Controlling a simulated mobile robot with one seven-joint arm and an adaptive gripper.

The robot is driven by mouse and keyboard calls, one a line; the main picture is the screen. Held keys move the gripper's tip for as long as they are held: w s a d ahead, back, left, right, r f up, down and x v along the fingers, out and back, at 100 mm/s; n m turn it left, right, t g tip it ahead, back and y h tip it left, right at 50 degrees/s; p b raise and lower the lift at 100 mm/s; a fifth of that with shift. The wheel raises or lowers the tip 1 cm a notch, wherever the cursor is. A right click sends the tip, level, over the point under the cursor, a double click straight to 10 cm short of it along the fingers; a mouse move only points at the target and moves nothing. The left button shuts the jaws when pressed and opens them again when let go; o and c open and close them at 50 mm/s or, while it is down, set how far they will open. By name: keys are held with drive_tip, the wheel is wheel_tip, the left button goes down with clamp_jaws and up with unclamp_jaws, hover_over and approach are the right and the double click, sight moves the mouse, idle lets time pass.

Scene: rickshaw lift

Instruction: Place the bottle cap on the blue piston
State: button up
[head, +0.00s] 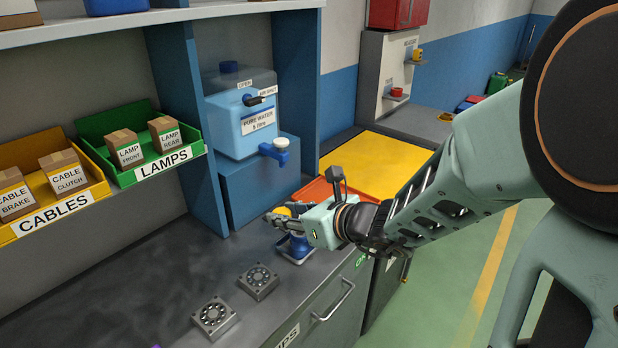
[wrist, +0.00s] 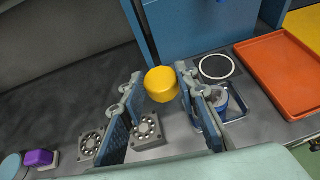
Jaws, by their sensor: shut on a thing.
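The yellow bottle cap (wrist: 162,85) is between the fingertips of my gripper (wrist: 159,77), which is shut on it. In the head view my gripper (head: 279,216) is over the counter's front part, and the cap (head: 283,211) shows as a small yellow patch at its fingers. A blue piston (head: 294,246) stands on the counter below my gripper, partly hidden by it. The cap is held above the counter, apart from the piston.
Two square metal blocks with holes stand on the counter, one nearer (head: 214,317) and one farther (head: 259,282). An orange tray (head: 318,191) lies beyond my gripper. A blue water tank (head: 240,122) with a tap stands at the back. Yellow (head: 47,212) and green (head: 165,167) bins hang left.

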drive_tip(key=w+d+f, duration=0.1)
drive_tip(key=w+f, duration=0.1)
drive_tip(key=w+d+f+b, duration=0.1)
drive_tip(key=w+f, duration=0.1)
drive_tip(key=w, duration=0.1)
drive_tip(key=w+d+f+b, duration=0.1)
drive_tip(key=w+f, duration=0.2)
drive_tip(key=shift+w+f, duration=0.25)
drive_tip(key=shift+f, duration=0.15)
drive_tip(key=shift+w+d+f+b, duration=0.1)
drive_tip(key=shift+w+f+b, duration=0.05)
drive_tip(key=shift+f+b, duration=1.3)
drive_tip(key=shift+f, duration=0.15)
drive_tip(key=shift+f, duration=0.15)
drive_tip(key=o, duration=0.7)
drive_tip(key=shift+o, duration=0.2)
drive_tip(key=shift+r, duration=0.2)
drive_tip(key=p+v, duration=0.1)
drive_tip(key=v, duration=1.1)
